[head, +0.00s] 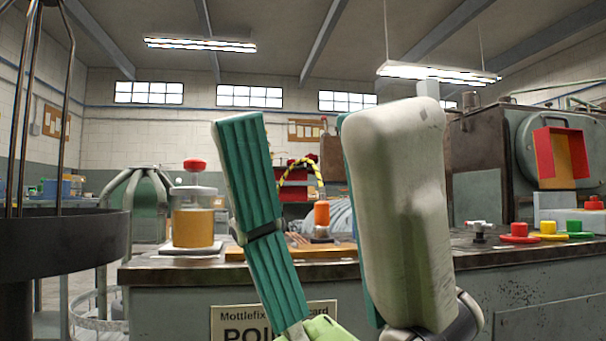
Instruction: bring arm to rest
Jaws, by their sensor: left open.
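My left gripper (312,122) is held up close to the camera in the middle of the head view. Its two fingers point upward and stand wide apart, with nothing between them. The left finger shows its teal ribbed inner pad; the right finger shows its pale, worn outer shell. The fingers cover part of the bench behind. My right gripper is not in view.
A long grey workbench (530,310) stands beyond the gripper. On it are an amber jar with a red knob (194,215), an orange-topped item (322,214) and red, yellow and green buttons (550,231). A dark round rim with rods (66,240) fills the left edge.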

